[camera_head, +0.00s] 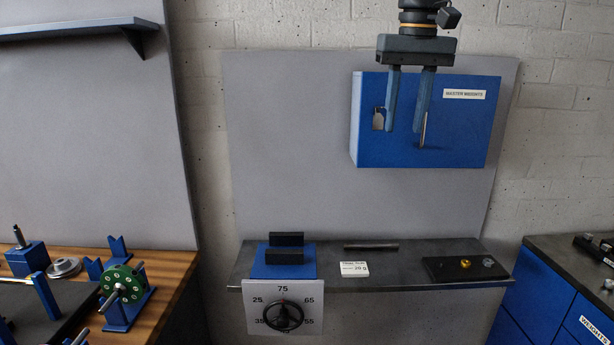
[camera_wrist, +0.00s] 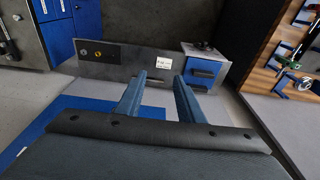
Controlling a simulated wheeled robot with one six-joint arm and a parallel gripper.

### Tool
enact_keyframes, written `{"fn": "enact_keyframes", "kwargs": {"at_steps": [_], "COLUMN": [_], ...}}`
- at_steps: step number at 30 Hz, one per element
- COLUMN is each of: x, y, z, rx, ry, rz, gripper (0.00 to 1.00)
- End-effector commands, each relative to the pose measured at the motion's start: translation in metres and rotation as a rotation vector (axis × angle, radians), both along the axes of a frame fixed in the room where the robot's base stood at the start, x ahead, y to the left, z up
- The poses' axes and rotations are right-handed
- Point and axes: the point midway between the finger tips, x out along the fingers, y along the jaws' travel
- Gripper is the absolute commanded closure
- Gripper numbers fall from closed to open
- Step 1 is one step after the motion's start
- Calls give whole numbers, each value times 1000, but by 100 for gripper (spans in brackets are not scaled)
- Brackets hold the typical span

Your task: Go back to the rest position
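My gripper (camera_head: 403,128) hangs fingers-down in front of the blue cabinet labelled Master Weights (camera_head: 463,128). Its two fingers are apart with nothing visible between them. In the wrist view my gripper (camera_wrist: 160,78) also shows spread, empty fingers, with the shelf below and beyond. A small metal tag or latch (camera_head: 378,121) and a thin metal handle (camera_head: 424,130) show on the cabinet front beside the fingers. I cannot tell whether either finger touches the cabinet.
Below, a grey shelf (camera_head: 340,277) carries a blue vise-like block (camera_head: 270,270), a dark rod (camera_head: 371,246), a card (camera_head: 368,269) and a black weight tray (camera_head: 440,272). A dial (camera_head: 284,325) hangs in front. A wooden bench (camera_head: 168,262) stands left, blue drawers (camera_head: 545,290) right.

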Motion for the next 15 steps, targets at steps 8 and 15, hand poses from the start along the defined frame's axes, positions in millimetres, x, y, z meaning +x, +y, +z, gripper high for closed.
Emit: {"fn": "enact_keyframes", "kwargs": {"at_steps": [8, 15], "x": [-7, -55], "y": [-2, -3], "z": [-108, -259], "rx": [0, 2], "ry": [14, 27], "rz": [-3, -5], "gripper": [66, 66]}}
